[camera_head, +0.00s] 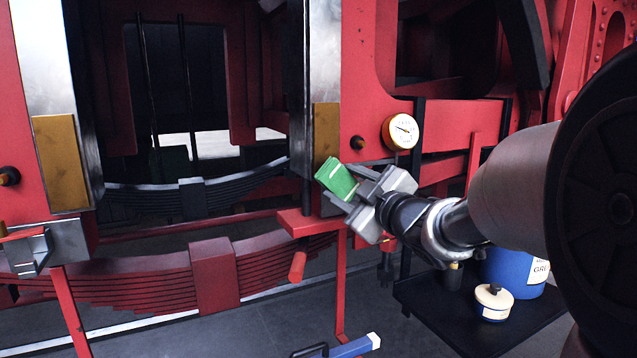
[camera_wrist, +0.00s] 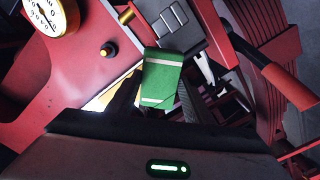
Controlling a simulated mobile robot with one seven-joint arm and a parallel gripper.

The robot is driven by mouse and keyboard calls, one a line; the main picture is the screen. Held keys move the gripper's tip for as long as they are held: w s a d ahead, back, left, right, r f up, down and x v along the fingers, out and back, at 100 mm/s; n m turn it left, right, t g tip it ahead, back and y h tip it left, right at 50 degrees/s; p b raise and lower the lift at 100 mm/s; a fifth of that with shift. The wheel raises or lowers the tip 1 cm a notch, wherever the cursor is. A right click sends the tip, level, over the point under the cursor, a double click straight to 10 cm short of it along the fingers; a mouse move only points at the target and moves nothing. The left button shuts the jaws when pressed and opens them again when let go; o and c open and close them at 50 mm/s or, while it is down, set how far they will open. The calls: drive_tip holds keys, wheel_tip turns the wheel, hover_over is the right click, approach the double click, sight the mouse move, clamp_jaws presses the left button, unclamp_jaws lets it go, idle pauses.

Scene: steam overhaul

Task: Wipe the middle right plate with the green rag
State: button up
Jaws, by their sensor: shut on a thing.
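The green rag (camera_head: 336,180), a folded cloth with pale stripes, is held in my gripper (camera_head: 360,194). My gripper is shut on it, and the rag sticks out past the fingertips. In the wrist view the rag (camera_wrist: 162,78) shows in the middle. A brass-coloured plate (camera_head: 326,128) is on the right-hand upright of the red frame, just above the rag. The rag overlaps its lower end in the head view; I cannot tell if they touch. In the wrist view a bright yellowish strip, seemingly this plate (camera_wrist: 112,96), shows left of the rag, partly hidden by my gripper.
Another brass plate (camera_head: 60,162) is on the left upright. A round gauge (camera_head: 400,131) and a dark knob (camera_head: 357,142) sit near my gripper. A red ledge (camera_head: 300,222) is just below. A blue drum (camera_head: 512,272) and a cream tin (camera_head: 493,303) stand at lower right.

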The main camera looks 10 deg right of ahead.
drive_tip(key=shift+v, duration=1.05)
drive_tip(key=v, duration=0.3)
drive_tip(key=shift+b+x, duration=0.5)
drive_tip(key=shift+x, duration=2.95)
drive_tip(key=shift+x, duration=1)
drive_tip(key=shift+r, duration=0.2)
